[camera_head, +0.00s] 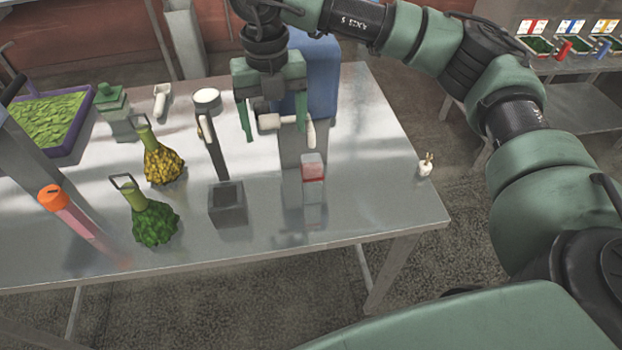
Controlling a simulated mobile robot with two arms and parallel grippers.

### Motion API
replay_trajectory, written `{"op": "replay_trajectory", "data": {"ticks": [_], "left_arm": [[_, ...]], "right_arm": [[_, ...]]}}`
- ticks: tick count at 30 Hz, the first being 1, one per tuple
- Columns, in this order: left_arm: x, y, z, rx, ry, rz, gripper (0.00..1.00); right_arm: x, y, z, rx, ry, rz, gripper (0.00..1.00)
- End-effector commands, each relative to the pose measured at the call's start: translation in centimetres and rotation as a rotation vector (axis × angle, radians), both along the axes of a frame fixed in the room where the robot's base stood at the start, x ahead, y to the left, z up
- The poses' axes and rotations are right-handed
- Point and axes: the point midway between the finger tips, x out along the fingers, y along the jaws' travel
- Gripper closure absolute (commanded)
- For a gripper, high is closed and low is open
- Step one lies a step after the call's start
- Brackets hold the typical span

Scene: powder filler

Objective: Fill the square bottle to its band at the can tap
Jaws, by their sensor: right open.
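The blue can (318,72) stands on a grey stand at the back of the table. Its tap (290,120) shows pale parts just below my right gripper. My right gripper (274,120) points down with its fingers apart, one on either side of the tap's pale left part; I cannot tell whether they touch it. A small clear square bottle with a red band (313,172) stands upright in front of the stand, below and slightly right of the tap. I cannot make out the level inside it.
A purple tray (86,105) stands far left. The table's right front is mostly clear.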

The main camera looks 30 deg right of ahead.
Motion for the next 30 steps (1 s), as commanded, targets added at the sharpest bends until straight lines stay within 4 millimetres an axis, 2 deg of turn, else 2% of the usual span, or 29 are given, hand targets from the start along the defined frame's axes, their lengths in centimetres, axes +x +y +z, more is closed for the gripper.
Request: {"op": "replay_trajectory", "data": {"ticks": [1, 11, 30], "left_arm": [[0.0, 0.0, 0.0, 0.0, 0.0, 0.0, 0.35], [0.0, 0.0, 0.3, 0.0, 0.0, 0.0, 0.35], [0.0, 0.0, 3.9, 0.0, -0.001, 0.0, 0.35]], "right_arm": [[0.4, -0.6, 0.1, -0.01, -0.011, -0.012, 0.09], [0.5, -0.6, 0.6, -0.009, -0.012, -0.012, 0.09], [0.3, -0.2, 7.0, -0.005, -0.011, -0.006, 0.09]]}}
